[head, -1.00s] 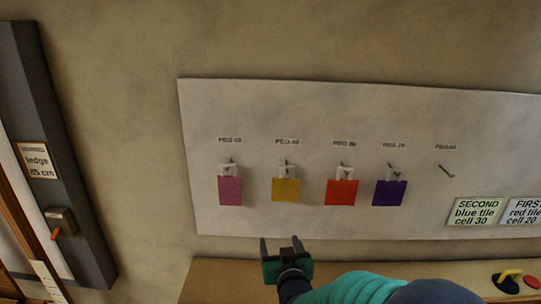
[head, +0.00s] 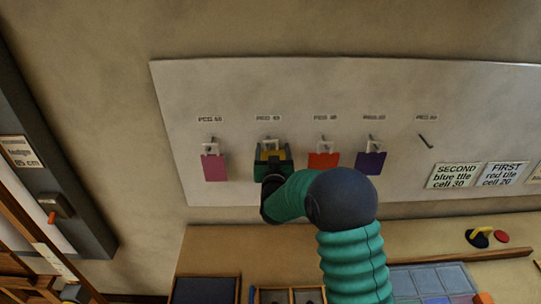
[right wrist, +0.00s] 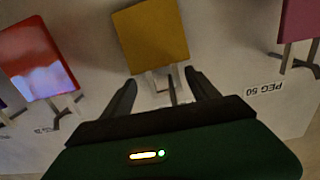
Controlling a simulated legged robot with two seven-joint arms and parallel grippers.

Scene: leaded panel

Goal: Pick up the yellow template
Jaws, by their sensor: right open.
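The yellow template (right wrist: 152,38) hangs by its pale handle from a peg on the light wall board. In the head view it is mostly hidden behind my right gripper (head: 272,153). In the right wrist view my right gripper (right wrist: 162,88) is open, with one dark finger on each side of the handle and the peg. The yellow plate shows past the fingertips. My left gripper is not in view.
A pink template (head: 215,167) hangs to the left of the gripper, a red template (head: 323,160) and a purple one (head: 371,163) to the right. An empty peg (head: 425,141) is farther right. Below is a wooden ledge (head: 430,234) with bins and a blue tiled tray (head: 430,280).

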